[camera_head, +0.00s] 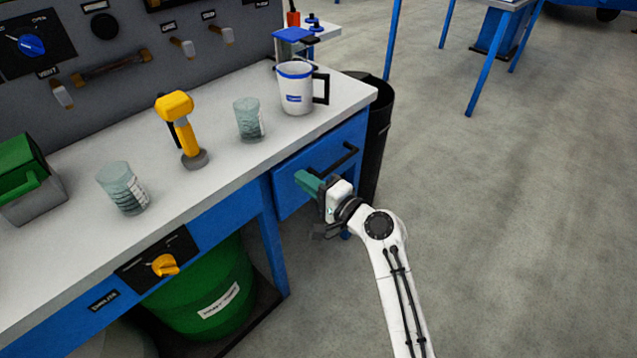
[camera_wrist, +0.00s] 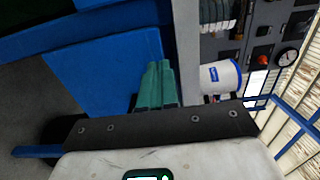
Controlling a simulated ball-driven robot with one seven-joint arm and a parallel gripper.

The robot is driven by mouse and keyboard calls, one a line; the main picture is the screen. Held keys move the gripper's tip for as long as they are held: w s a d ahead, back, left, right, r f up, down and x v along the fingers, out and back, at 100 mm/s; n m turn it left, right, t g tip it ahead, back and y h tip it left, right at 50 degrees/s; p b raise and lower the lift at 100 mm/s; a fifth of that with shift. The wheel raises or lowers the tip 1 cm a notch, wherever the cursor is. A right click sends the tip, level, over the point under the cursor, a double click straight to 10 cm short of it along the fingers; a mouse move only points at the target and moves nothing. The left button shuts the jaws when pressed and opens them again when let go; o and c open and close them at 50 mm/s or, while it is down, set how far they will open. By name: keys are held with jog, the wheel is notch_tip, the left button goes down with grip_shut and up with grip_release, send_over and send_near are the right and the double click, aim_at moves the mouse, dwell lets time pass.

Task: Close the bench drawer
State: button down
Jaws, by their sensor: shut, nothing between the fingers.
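The bench drawer has a blue front (camera_head: 292,197) with a black bar handle (camera_head: 337,162), under the right end of the worktop in the head view. The front appears near the bench face; I cannot tell whether a gap remains. My gripper (camera_head: 303,178) has teal fingers, shut and empty, pointing at the drawer front just left of and below the handle. In the wrist view, the fingers (camera_wrist: 158,68) lie together over the blue front (camera_wrist: 95,80). Whether the tips touch it is unclear, and the handle does not show there.
The worktop (camera_head: 215,180) holds a white mug (camera_head: 296,97), two glass beakers (camera_head: 249,122), a yellow tool (camera_head: 183,125) and a green-lidded box (camera_head: 28,190). A black bin (camera_head: 376,130) stands beside the bench's right end. A green drum (camera_head: 205,290) stands below.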

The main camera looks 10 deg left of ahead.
jog(key=p+v, duration=0.1)
jog(key=v, duration=0.9)
jog(key=shift+d+p, duration=0.25)
jog(key=shift+p, duration=0.05)
jog(key=s+d+f+n+g+h, duration=0.4)
jog(key=s+d+f+n+h, duration=0.15)
jog(key=s+d+f, duration=0.75)
jog(key=s+d+n+g+h, duration=0.1)
jog(key=s+d+g+h, duration=0.3)
jog(key=s+d, duration=0.6)
jog(key=s+d+g+h, duration=0.2)
jog(key=s+d+h, duration=0.4)
jog(key=s, duration=0.7)
notch_tip(320, 180, up, 19)
jog(key=p, duration=1.9)
jog(key=shift+w+a+y+p, duration=0.2)
jog(key=shift+a+y+p, duration=0.1)
jog(key=shift+a+y, duration=0.05)
